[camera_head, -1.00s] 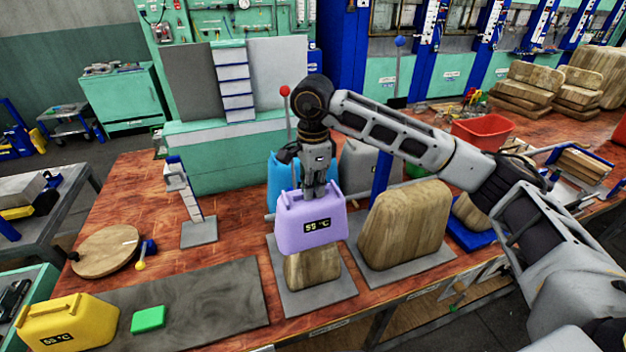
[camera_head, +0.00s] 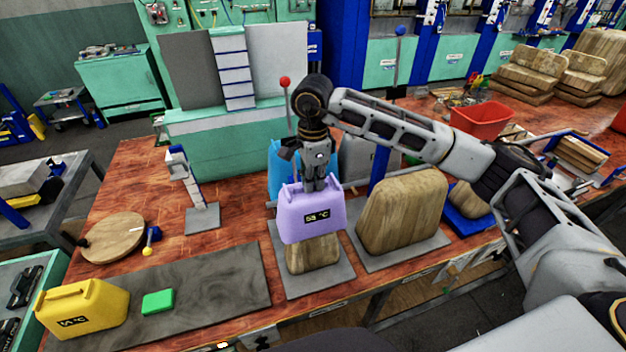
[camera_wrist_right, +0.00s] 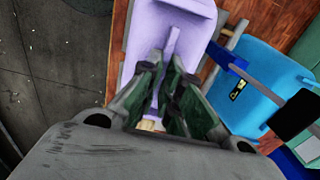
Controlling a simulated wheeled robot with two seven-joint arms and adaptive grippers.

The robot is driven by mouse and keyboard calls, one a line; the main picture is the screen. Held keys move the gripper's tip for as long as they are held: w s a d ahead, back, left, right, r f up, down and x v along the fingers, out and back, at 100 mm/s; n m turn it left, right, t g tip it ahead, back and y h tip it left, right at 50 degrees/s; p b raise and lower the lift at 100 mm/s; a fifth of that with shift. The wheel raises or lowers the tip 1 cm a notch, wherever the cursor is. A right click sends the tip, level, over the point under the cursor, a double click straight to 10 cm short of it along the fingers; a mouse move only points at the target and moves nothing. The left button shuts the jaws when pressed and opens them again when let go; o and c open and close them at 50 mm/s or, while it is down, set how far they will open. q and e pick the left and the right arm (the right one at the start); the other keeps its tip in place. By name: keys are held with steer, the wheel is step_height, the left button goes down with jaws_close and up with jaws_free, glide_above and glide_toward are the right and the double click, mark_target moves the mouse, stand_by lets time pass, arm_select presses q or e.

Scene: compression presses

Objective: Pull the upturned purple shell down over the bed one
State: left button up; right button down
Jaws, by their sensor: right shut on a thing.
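The purple shell (camera_head: 311,215) has a handle on top and a small dark display on its front. It sits over the upper part of a wooden form (camera_head: 313,256) on a grey plate (camera_head: 318,287); the form's lower part shows beneath its rim. My right gripper (camera_head: 318,186) comes from above and is shut on the shell's handle. In the right wrist view, the fingers (camera_wrist_right: 172,92) close around the purple handle ridge (camera_wrist_right: 168,50). How the form fits inside the shell is hidden. My left gripper is not in view.
A larger wooden form (camera_head: 403,213) stands close at right on its own plate. A blue shell (camera_head: 279,170) is close behind. A yellow shell (camera_head: 85,308) and a green block (camera_head: 158,302) are at front left on a dark mat (camera_head: 215,290).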

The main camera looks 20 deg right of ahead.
steer(key=shift+f, duration=0.15)
steer(key=shift+f, duration=3.15)
steer(key=shift+f+b, duration=1.1)
steer(key=shift+f, duration=2.4)
steer(key=shift+f+b, duration=1)
steer(key=shift+f, duration=0.05)
steer(key=shift+f+b, duration=0.65)
steer(key=c, duration=1.5)
jaws_free()
steer(key=shift+c, duration=0.2)
steer(key=shift+r, duration=0.2)
